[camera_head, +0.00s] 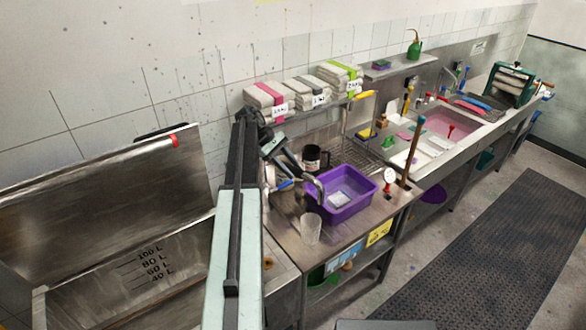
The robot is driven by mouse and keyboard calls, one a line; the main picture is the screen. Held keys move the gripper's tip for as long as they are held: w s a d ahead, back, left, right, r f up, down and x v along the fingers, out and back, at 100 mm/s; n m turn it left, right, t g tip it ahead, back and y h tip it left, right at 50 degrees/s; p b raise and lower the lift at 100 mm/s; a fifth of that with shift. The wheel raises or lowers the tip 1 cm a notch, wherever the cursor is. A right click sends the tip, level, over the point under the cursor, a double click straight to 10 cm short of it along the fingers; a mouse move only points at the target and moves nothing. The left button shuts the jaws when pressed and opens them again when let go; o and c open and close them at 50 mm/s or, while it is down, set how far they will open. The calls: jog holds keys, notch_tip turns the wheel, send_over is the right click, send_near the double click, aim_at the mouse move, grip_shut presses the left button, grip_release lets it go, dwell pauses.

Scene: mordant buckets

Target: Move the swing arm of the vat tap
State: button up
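A curved grey metal piece (318,188), which looks like the tap's swing arm or spout, shows at the left side of the purple tub. A small blue lever (284,185) shows just left of it. The large steel vat (100,265) with litre marks stands at the left. My arm rises from the bottom middle and bends down to the right. My gripper (296,172) is at its dark end, close above the blue lever and the curved piece. The fingers are small and dark, so I cannot tell their opening or whether they touch anything. The tap's base is hidden.
A purple tub (345,212), a black jug (314,158) and a clear beaker (310,230) crowd the bench. Folded cloth stacks (268,98) lie on the shelf behind. A brown stick (413,145) stands upright at the bench edge. The floor mat (480,260) at right is clear.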

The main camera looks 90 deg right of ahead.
jog(key=shift+o, duration=0.7)
jog(key=p+v, duration=0.5)
jog(key=v, duration=0.2)
jog(key=shift+d+r, duration=0.1)
jog(key=shift+r, duration=0.3)
jog(key=shift+w+p, duration=0.25)
jog(key=shift+p, duration=0.05)
jog(key=shift+f, duration=0.1)
